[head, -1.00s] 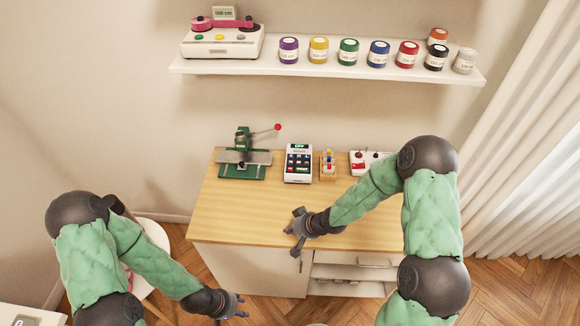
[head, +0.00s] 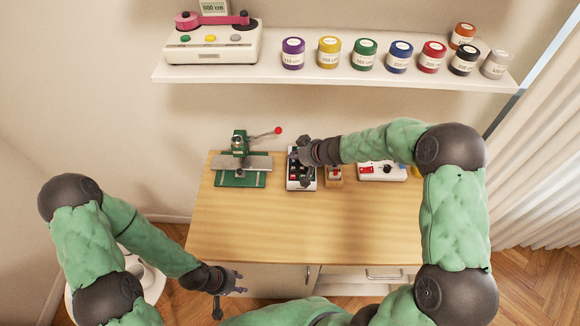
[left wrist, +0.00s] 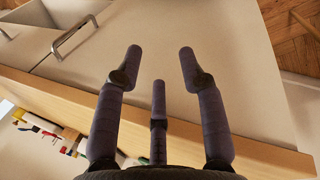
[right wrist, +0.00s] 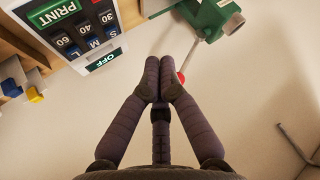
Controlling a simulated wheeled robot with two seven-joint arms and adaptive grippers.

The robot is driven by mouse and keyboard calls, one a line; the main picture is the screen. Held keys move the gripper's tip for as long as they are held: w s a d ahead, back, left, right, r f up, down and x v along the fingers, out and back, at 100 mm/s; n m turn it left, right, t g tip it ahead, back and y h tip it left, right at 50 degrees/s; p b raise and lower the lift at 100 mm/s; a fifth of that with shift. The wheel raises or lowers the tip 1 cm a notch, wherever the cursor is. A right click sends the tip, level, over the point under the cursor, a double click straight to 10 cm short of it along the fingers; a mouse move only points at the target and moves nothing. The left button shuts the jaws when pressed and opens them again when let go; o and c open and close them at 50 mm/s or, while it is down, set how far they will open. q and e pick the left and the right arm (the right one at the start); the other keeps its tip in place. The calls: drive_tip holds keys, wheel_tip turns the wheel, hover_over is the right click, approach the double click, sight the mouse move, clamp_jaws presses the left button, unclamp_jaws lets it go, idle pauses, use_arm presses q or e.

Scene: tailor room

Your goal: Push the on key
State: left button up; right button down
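The keypad device (head: 301,185) stands on the wooden table, with a white body and dark panel. In the right wrist view the device (right wrist: 124,18) shows a green PRINT key (right wrist: 53,11), dark number keys, blue letter keys and a green OFF label (right wrist: 105,60). I cannot make out a key marked on. My right gripper (head: 301,148) is over the device's far end and hides part of it. Its fingers (right wrist: 163,78) are together, with nothing held; contact is unclear. My left gripper (head: 230,286) is open and empty in front of the table; its spread fingers show in the left wrist view (left wrist: 160,75).
A green press (head: 240,165) with a red-tipped lever stands left of the device. A small stand (head: 334,178) and a white box with red knobs (head: 381,172) are to its right. A shelf (head: 270,77) with jars hangs above. The table front (head: 290,235) is clear.

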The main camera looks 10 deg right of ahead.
drive_tip(key=shift+s+r, duration=0.1)
idle(0.3)
drive_tip(key=b, duration=0.9)
hover_over(295, 177)
wheel_tip(295, 177, down, 7)
drive_tip(key=shift+a+f, duration=0.1)
drive_tip(key=shift+a, duration=0.05)
drive_tip(key=shift+f+b, duration=0.3)
drive_tip(key=shift+f, duration=0.55)
drive_tip(key=shift+f, duration=0.1)
drive_tip(key=shift+f, duration=0.3)
idle(0.3)
